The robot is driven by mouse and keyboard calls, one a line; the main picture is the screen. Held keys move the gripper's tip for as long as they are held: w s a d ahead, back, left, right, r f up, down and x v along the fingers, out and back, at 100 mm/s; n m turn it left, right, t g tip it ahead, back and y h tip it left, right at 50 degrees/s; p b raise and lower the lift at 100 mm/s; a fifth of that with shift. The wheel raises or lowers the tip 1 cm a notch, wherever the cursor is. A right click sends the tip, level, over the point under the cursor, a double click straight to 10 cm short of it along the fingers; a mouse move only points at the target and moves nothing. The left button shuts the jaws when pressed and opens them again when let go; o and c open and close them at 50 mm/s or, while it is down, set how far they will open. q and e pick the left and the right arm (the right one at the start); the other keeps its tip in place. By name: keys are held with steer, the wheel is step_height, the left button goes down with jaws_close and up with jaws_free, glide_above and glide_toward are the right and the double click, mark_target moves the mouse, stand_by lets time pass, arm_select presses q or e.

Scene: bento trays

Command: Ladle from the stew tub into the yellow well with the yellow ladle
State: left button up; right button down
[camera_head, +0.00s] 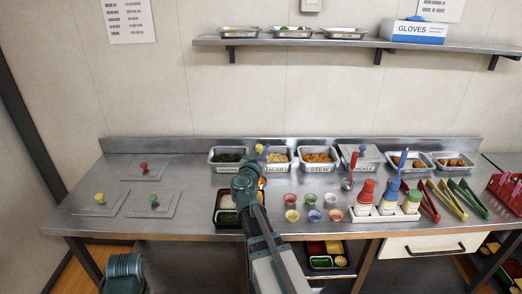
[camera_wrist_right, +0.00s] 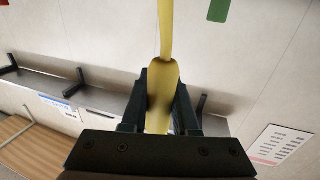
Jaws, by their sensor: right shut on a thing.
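The stew tub (camera_head: 320,168) is a steel pan with orange-brown food and a STEW label, at the back middle of the counter. My right gripper (camera_head: 246,178) is left of it, over the counter and in front of the tubs. In the right wrist view, my right gripper (camera_wrist_right: 161,105) is shut on the yellow ladle (camera_wrist_right: 163,78) by its handle. The ladle's bowl is not visible there. I cannot make out the yellow well.
Steel pans of greens and a pale food stand left of the stew. Small coloured bowls (camera_head: 313,215) sit in front. Lids with coloured knobs (camera_head: 144,168) lie left. A shelf (camera_head: 345,41) hangs above.

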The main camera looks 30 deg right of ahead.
step_height(320, 180, down, 3)
steer(key=b, duration=0.2)
steer(key=shift+a+f+b, duration=0.1)
steer(key=shift+f+b, duration=0.1)
steer(key=shift+b, duration=0.2)
steer(key=w+a+f+n+t+b, duration=0.2)
steer(key=w+a+f+n+b, duration=0.1)
steer(key=a+n+b, duration=0.3)
steer(key=w+a+f+n+t+y+b, duration=0.1)
steer(key=w+a+f+n+t+b, duration=0.1)
steer(key=w+a+f+n+b, duration=0.2)
steer(key=shift+w+a+f+n+t+b, duration=0.25)
steer(key=shift+a+f+n+b, duration=0.5)
steer(key=shift+n+b, duration=1.9)
steer(key=shift+s+a+r+n+p, duration=0.1)
steer(key=shift+a+r+n+p, duration=0.05)
steer(key=shift+n+p, duration=0.75)
